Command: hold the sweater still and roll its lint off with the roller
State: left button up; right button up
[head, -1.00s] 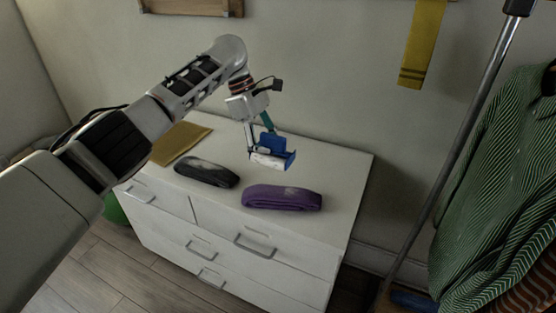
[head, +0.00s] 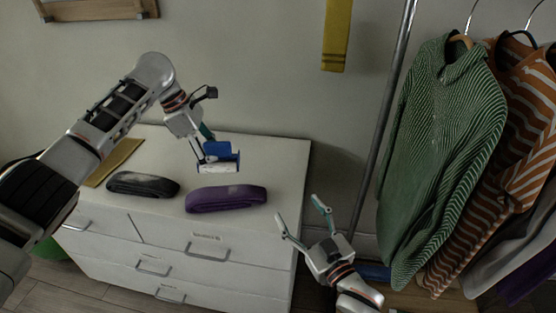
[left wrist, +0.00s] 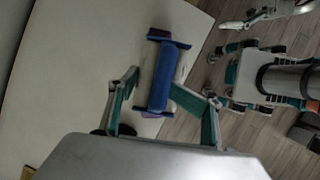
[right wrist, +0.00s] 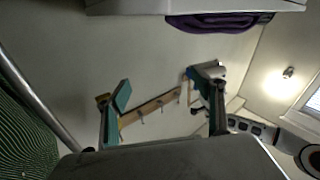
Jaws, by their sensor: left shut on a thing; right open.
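A blue lint roller (head: 222,160) with a white roll is in my left gripper (head: 207,151), held above the dresser top behind the purple folded garment (head: 227,199). The roller also shows in the left wrist view (left wrist: 162,80), between the fingers. The purple garment has a pale lint-like patch on top. A black folded garment (head: 143,185) with a greyish patch lies left of it. I cannot tell for certain which is the sweater. My right gripper (head: 298,210) is open and empty, right of the dresser's front edge, apart from both garments.
The white dresser (head: 285,165) carries a flat tan item (head: 115,162) at its left. A metal pole (head: 388,115) stands at right. A green striped shirt (head: 440,150) and an orange striped garment (head: 510,120) hang beyond it. The dresser's right end is clear.

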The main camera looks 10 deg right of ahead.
jog(key=w+a+r+m+g+y, duration=0.45)
jog(key=a+r+m, duration=0.25)
jog(key=r+m, duration=0.65)
jog(key=w+a+r+m+g+y, duration=0.3)
jog(key=w+a+r+m+y, duration=0.45)
jog(key=r, duration=1.05)
jog(key=w+a+r+m+g+y, duration=0.4)
jog(key=a+r+m, duration=0.2)
jog(key=r+m, duration=0.85)
jog(key=n+g+h, duration=0.7)
jog(key=n+h, duration=0.5)
jog(key=h, duration=0.5)
send_near(264, 189)
jog(key=w, duration=0.1)
jog(key=x, duration=1.1)
jog(key=shift+w+d+f, duration=0.2)
jog(key=shift+d+f, duration=0.05)
jog(key=shift+f, duration=0.1)
